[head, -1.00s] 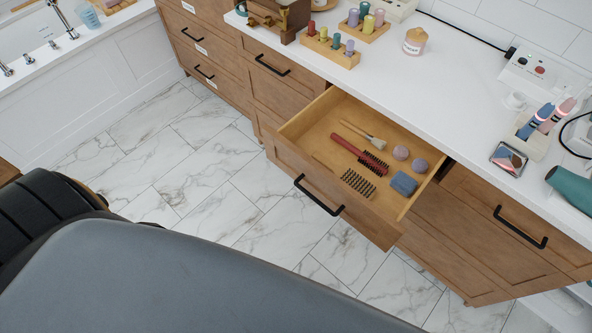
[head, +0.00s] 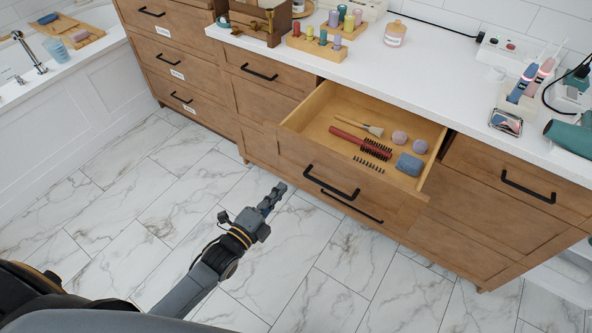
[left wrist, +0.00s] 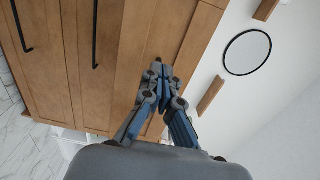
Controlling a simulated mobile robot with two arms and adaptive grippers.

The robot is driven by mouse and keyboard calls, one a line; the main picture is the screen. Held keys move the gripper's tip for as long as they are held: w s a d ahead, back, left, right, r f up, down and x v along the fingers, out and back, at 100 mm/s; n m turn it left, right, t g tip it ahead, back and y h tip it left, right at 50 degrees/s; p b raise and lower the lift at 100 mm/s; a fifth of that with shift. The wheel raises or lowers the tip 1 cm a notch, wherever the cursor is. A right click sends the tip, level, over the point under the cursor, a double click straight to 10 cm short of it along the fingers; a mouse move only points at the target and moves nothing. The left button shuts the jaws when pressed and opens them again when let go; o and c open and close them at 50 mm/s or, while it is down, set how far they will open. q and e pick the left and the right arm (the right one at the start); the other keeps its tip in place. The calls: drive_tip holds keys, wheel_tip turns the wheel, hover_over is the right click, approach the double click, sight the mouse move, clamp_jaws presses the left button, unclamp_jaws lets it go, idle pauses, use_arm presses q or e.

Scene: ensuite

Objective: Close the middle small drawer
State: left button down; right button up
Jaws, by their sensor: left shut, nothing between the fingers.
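The middle small drawer (head: 398,199) stands pulled out below the white counter. Its wooden front has a black bar handle (head: 331,185). Inside lie a red hairbrush (head: 361,142), a wooden-handled brush (head: 357,124), a dark bristled piece (head: 369,163), two round mauve items (head: 399,138) and a blue-grey block (head: 408,164). My left gripper (head: 277,190) is shut and empty, in front and to the left of the drawer handle, apart from it in the head view. In the left wrist view its closed fingertips (left wrist: 157,66) show against wooden panels. My right gripper is not in view.
Shut drawers stand left (head: 260,72) and right (head: 528,187) of the open one. Another black handle (head: 352,209) shows just below its front. The counter (head: 440,75) holds bottles, racks and a hair dryer (head: 570,137). The marble floor (head: 130,215) is clear; a bathtub stands at left.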

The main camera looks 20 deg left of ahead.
sight(303, 163)
use_arm(q)
drive_tip(key=x, duration=0.8)
drive_tip(key=shift+w+d+f, duration=0.1)
drive_tip(key=shift+w, duration=0.25)
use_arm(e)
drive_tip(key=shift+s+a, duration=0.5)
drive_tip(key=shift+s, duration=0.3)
use_arm(q)
drive_tip(key=shift+w, duration=0.2)
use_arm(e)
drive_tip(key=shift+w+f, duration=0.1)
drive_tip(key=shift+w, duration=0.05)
